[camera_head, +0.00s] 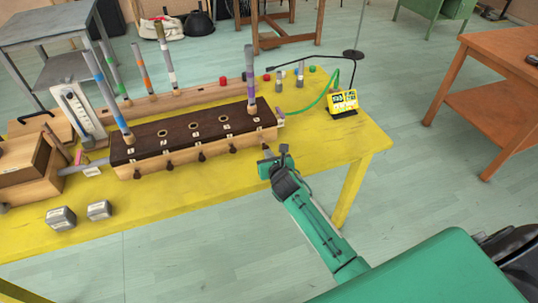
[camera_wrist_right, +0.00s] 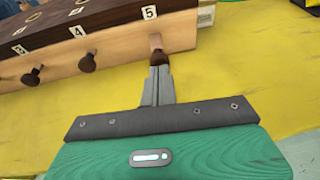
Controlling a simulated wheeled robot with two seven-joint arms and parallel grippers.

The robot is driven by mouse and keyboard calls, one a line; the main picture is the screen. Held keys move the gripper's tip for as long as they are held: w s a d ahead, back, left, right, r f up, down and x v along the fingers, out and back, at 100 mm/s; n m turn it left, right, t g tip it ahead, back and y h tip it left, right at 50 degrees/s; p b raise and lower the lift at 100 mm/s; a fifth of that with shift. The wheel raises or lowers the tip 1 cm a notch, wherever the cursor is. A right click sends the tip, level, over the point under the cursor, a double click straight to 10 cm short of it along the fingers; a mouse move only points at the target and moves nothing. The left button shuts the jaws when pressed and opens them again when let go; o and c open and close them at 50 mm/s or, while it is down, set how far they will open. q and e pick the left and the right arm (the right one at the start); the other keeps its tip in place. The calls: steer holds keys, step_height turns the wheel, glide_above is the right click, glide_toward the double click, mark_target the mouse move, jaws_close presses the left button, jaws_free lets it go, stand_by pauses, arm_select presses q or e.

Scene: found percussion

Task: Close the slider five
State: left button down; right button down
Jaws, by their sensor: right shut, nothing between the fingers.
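The long wooden box (camera_head: 192,153) has a dark top with numbered holes and a row of dark slider knobs along its front. Slider five's dark knob (camera_wrist_right: 156,43) is under the "5" label in the right wrist view, at the box's right end. My right gripper (camera_head: 270,158) is shut and empty in front of that end. In the right wrist view its closed fingertips (camera_wrist_right: 158,72) are right at the knob and overlap its lower part; I cannot tell if they touch. How far the slider is pulled out is unclear. My left gripper is not in view.
The yellow table (camera_head: 325,150) is clear to the right of my gripper. A purple-banded tube (camera_head: 249,75) stands at the box's right end and a blue-banded tube (camera_head: 107,95) at its left. A yellow device (camera_head: 343,101) stands farther right. Two grey blocks (camera_head: 99,210) (camera_head: 61,218) lie front left.

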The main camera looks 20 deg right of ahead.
mark_target(266, 146)
steer(key=w, duration=0.3)
steer(key=shift+w, duration=0.1)
steer(key=shift+w+d, duration=0.1)
steer(key=shift+w, duration=0.1)
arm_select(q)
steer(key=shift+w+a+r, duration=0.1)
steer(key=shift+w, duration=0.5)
arm_select(e)
steer(key=shift+r, duration=0.15)
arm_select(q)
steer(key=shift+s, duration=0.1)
